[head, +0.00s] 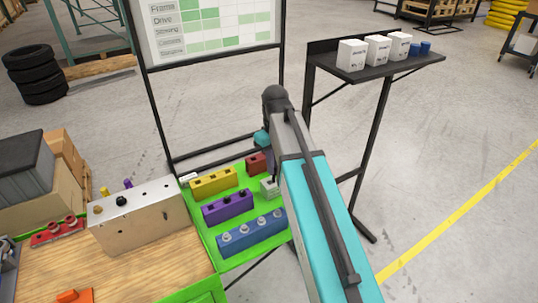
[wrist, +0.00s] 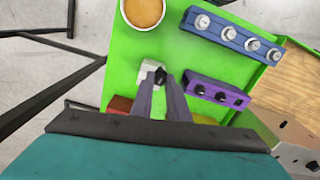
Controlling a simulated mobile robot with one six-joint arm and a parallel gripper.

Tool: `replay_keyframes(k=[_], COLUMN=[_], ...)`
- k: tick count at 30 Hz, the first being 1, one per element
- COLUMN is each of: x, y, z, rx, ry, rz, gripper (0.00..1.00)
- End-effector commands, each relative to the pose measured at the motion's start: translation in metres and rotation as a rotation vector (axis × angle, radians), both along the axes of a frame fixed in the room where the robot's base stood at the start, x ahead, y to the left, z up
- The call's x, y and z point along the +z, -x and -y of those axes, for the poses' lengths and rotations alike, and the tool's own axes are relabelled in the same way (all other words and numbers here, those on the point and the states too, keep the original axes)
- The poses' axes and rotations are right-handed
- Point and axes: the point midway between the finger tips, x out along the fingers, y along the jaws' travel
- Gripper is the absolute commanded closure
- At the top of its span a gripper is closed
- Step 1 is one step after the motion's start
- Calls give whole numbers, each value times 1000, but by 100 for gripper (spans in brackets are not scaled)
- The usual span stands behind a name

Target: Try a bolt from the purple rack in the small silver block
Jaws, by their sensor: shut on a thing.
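The purple rack (head: 227,206) lies on the green table between the yellow and blue racks. It shows several dark bolts or holes in the wrist view (wrist: 213,90). The small silver block (head: 268,187) stands right of it, partly hidden by my arm. In the wrist view, the silver block (wrist: 147,70) is just beyond my fingertips. My gripper (wrist: 160,82) is shut on a black bolt (wrist: 160,75), which shows between the tips at the block's right edge. I cannot tell whether the bolt is in the block or above it.
A blue rack (head: 252,233) with several silver bolts, a yellow rack (head: 214,182) and a red block (head: 257,163) share the green table. A cup with orange contents (wrist: 145,10) stands beyond the silver block. A large metal block (head: 140,220) sits on the wooden top at left.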

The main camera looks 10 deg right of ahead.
Motion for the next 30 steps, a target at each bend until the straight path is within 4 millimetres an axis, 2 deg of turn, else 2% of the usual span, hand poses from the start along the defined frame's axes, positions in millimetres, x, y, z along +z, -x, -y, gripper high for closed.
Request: replay_keyframes(k=[6, 11, 30], x=[1, 2, 7], y=[-1, -4, -26], z=[-4, -6, -6], rx=[-14, -92, -774], ry=[0, 0, -1], rz=[0, 0, 0], gripper=[100, 100, 100])
